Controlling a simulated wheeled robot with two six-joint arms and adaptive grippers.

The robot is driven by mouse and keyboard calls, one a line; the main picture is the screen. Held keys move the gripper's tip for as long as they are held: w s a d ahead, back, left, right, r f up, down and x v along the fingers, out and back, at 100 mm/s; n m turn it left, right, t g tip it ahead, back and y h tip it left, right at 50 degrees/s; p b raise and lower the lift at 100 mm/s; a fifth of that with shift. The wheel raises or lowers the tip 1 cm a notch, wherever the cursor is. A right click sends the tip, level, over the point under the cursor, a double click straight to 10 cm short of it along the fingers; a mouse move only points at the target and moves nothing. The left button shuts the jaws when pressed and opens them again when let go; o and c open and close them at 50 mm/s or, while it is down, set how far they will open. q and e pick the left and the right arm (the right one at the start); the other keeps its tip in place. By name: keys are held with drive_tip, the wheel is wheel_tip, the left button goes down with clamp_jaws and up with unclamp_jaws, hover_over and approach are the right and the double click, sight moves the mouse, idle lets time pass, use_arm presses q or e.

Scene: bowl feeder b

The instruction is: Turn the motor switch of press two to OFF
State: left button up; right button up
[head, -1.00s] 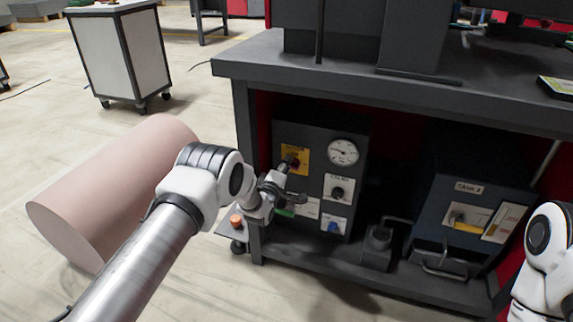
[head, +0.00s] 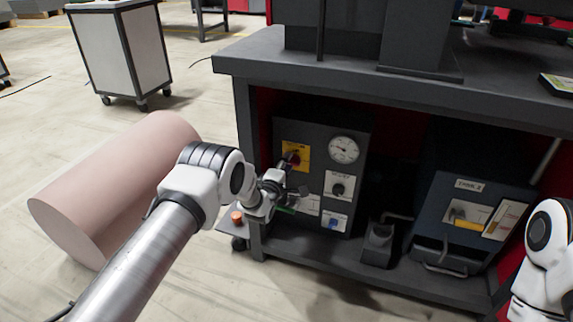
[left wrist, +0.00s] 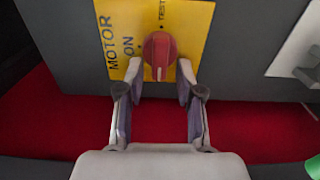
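The motor switch is a red round knob (left wrist: 160,56) on a yellow plate (left wrist: 196,22) marked MOTOR, ON and TEST. A white line on the knob points toward the bottom of the left wrist view. In the head view the yellow plate (head: 303,148) is at the upper left of a dark control panel (head: 322,129), partly covered by my gripper. My left gripper (left wrist: 160,88) is open, with its fingertips just below the knob, one toward each side. Whether they touch it I cannot tell. The gripper also shows in the head view (head: 297,172). My right gripper is out of view.
The panel also carries a gauge (head: 344,149), a black knob (head: 338,188) and a blue control (head: 333,224). The bench top (head: 390,88) overhangs it. A tank unit (head: 468,187) stands right. A pink cylinder (head: 115,185) lies on the floor left.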

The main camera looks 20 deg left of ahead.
use_arm(q)
drive_tip(key=s, duration=1.2)
drive_tip(key=shift+a, duration=0.2)
